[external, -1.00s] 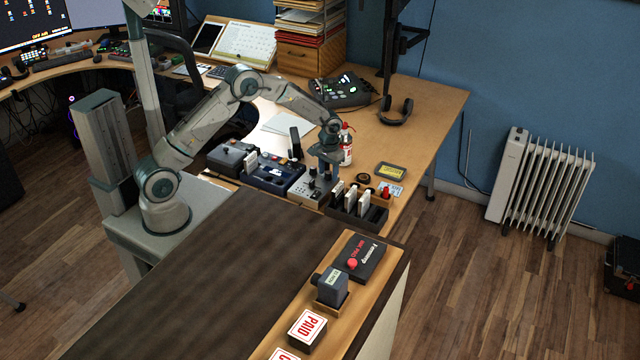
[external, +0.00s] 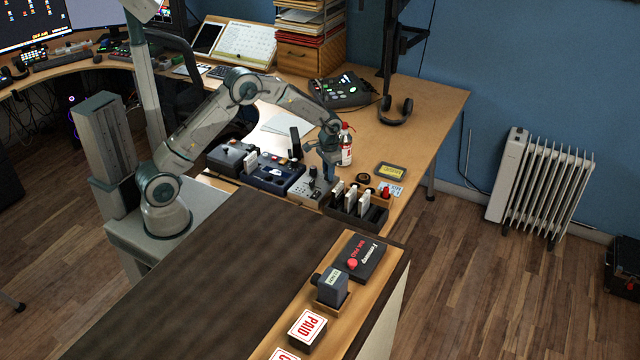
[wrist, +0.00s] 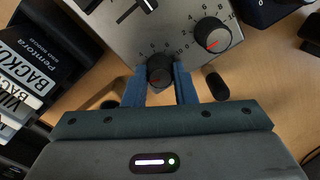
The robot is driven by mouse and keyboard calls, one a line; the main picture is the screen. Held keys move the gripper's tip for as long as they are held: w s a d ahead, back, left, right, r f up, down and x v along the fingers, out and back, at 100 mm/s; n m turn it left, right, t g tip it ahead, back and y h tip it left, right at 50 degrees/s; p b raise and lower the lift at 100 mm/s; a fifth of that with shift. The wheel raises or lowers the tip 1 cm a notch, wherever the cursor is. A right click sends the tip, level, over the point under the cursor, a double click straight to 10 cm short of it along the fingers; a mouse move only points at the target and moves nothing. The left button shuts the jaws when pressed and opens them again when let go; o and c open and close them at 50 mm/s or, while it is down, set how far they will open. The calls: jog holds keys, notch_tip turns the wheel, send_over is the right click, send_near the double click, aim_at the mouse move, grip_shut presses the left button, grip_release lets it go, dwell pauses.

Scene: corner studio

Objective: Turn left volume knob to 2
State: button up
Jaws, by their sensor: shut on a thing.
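A light grey control panel (wrist: 180,18) fills the top of the wrist view, with two black knobs on it. My gripper (wrist: 160,82) is shut on the left one in that view, a dark knob (wrist: 160,66), with a blue finger on each side. In the external view my gripper (external: 329,177) is down at the grey panel (external: 309,186), and hides the held knob.
A black rack with labelled cartridges (wrist: 28,75) stands close on the left in the wrist view. A dark blue device (external: 270,172) adjoins the panel in the external view. A red and white bottle (external: 346,150) stands just behind my gripper.

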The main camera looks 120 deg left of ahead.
jog(key=shift+m+b, duration=0.35)
jog(key=shift+m, duration=1.25)
jog(key=o, duration=1)
notch_tip(320, 180, up, 14)
jog(key=shift+d+f+b, duration=0.1)
jog(key=shift+b, duration=0.35)
